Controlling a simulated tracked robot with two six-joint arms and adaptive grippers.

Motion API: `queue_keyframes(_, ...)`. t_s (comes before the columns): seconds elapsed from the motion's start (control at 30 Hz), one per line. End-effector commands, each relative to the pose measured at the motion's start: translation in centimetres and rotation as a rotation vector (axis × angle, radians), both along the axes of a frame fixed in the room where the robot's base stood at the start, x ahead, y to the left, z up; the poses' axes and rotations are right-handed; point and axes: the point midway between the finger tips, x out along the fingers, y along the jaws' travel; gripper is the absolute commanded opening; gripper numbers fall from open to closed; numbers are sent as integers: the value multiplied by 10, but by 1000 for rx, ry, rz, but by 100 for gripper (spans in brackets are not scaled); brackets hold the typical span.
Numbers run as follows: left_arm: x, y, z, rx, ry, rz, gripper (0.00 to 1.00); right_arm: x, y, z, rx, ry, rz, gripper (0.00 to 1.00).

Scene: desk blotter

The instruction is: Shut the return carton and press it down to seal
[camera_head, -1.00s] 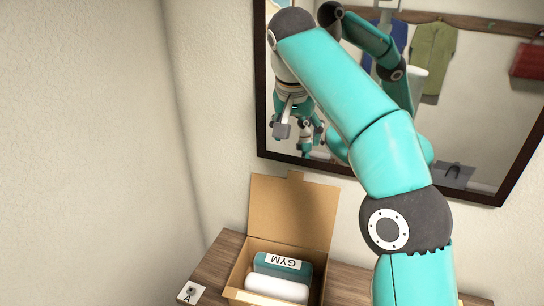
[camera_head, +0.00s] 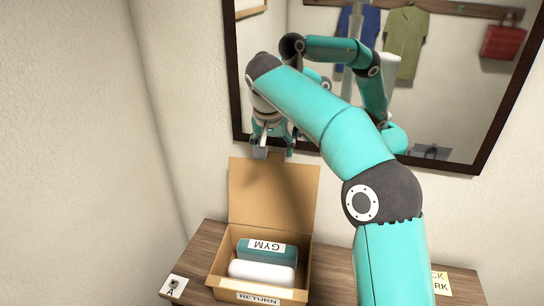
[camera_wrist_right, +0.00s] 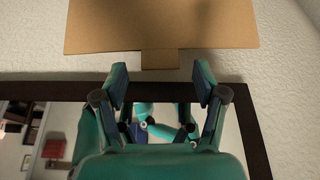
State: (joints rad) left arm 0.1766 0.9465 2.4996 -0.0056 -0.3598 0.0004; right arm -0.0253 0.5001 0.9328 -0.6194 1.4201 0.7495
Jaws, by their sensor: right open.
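The return carton (camera_head: 215,280) stands open on the wooden surface, with a RETURN label on its front. Its lid (camera_head: 272,195) stands up at the back, and its inner face shows. Inside lie a teal item labelled GYM (camera_head: 284,252) and a white rounded item (camera_head: 262,271). My right gripper (camera_head: 272,152) is open and empty at the lid's top edge. In the right wrist view, the lid (camera_wrist_right: 160,25) and its small tab (camera_wrist_right: 160,59) are ahead of the two parted fingers (camera_wrist_right: 160,76); I see no contact. My left gripper is not directly in view.
A dark-framed mirror (camera_head: 460,110) hangs on the wall behind the lid and reflects my arms, hanging clothes and a red bag. A card marked A (camera_head: 173,288) lies left of the carton.

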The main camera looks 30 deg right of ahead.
Motion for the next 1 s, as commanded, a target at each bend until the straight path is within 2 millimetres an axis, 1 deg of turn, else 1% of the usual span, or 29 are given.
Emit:
queue_keyframes(0.03, 0, 0, -1, 0, -1, 0, 71, 2, -2, -7, -1, 2, -1, 71)
queue_keyframes(0.2, 0, 0, -1, 0, -1, 0, 71, 5, -6, -19, 0, 0, -1, 71)
queue_keyframes(0.53, 0, 0, -1, 0, -1, 0, 71, 6, -6, -21, 0, -1, -1, 71)
queue_keyframes(0.87, 0, 0, -1, 0, -1, 0, 71, 6, -6, -21, -1, -1, 0, 16)
queue_keyframes(0.9, 0, 0, -1, 0, -1, 0, 71, 6, -6, -21, -1, -1, 0, 9)
queue_keyframes(0.97, 0, 0, -1, 0, -1, 0, 71, 6, -6, -21, 0, -1, 0, 0)
queue_keyframes(1.0, 0, 0, -1, 0, -1, 0, 71, 6, -6, -21, 0, -1, 0, 0)
